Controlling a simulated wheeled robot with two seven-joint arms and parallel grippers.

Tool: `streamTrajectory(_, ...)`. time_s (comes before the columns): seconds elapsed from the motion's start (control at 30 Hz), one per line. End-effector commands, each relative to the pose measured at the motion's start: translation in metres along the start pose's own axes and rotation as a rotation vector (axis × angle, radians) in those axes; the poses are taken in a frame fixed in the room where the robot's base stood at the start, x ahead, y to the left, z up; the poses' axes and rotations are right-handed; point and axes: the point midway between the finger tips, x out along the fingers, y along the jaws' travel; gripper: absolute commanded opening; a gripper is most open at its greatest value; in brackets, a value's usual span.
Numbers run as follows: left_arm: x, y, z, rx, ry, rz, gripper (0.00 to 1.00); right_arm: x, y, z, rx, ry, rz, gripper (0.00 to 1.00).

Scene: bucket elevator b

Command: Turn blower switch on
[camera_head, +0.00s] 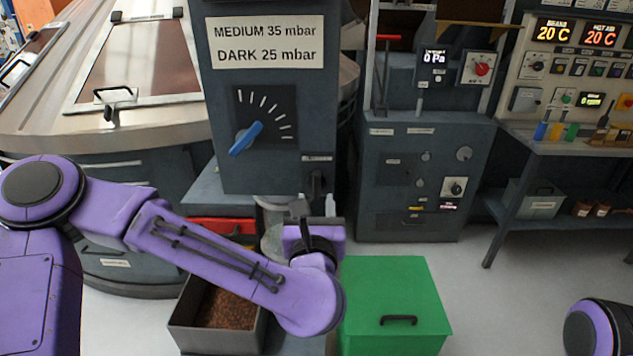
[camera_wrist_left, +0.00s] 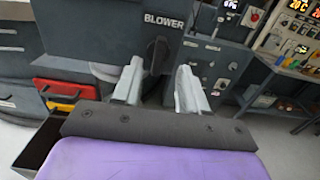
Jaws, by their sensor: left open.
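The blower switch (camera_wrist_left: 156,56) is a dark knob below a "BLOWER" label in the left wrist view. In the head view the switch (camera_head: 317,182) shows small at the lower right of the grey panel, under a small label. My left gripper (camera_wrist_left: 159,75) is open. Its two pale fingers stand on either side of the knob in the left wrist view; I cannot tell whether they touch it. In the head view my left gripper (camera_head: 318,208) is just below the switch, largely hidden by its own wrist. My right gripper is not in view.
A blue dial (camera_head: 246,138) sits above on the same panel. A green box (camera_head: 395,305) and an open bin of brown beans (camera_head: 178,325) stand below. A control cabinet (camera_head: 405,215) and a bench (camera_head: 560,147) with displays are to the right.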

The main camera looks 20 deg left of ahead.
Motion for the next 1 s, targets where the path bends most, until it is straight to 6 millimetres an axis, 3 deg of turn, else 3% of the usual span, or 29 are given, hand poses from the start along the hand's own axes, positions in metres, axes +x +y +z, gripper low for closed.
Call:
streamTrajectory(0.1, 0.029, 0.002, 0.004, 0.003, 0.004, 0.006, 0.43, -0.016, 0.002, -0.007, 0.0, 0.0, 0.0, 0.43)
streamTrajectory(0.3, 0.065, 0.001, 0.002, 0.007, 0.004, 0.003, 0.43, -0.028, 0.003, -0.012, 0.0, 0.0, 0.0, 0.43)
streamTrajectory(0.67, 0.077, 0.0, -0.001, 0.008, 0.002, 0.0, 0.43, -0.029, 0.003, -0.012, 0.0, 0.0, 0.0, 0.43)
streamTrajectory(0.73, 0.076, 0.0, -0.001, 0.008, 0.002, 0.0, 0.26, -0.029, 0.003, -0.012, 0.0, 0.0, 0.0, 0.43)
streamTrajectory(0.8, 0.076, 0.0, -0.001, 0.008, 0.002, 0.0, 0.04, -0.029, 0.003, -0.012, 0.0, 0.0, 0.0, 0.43)
streamTrajectory(1.0, 0.076, 0.0, -0.001, 0.008, 0.002, 0.0, 0.0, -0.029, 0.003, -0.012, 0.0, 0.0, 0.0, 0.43)
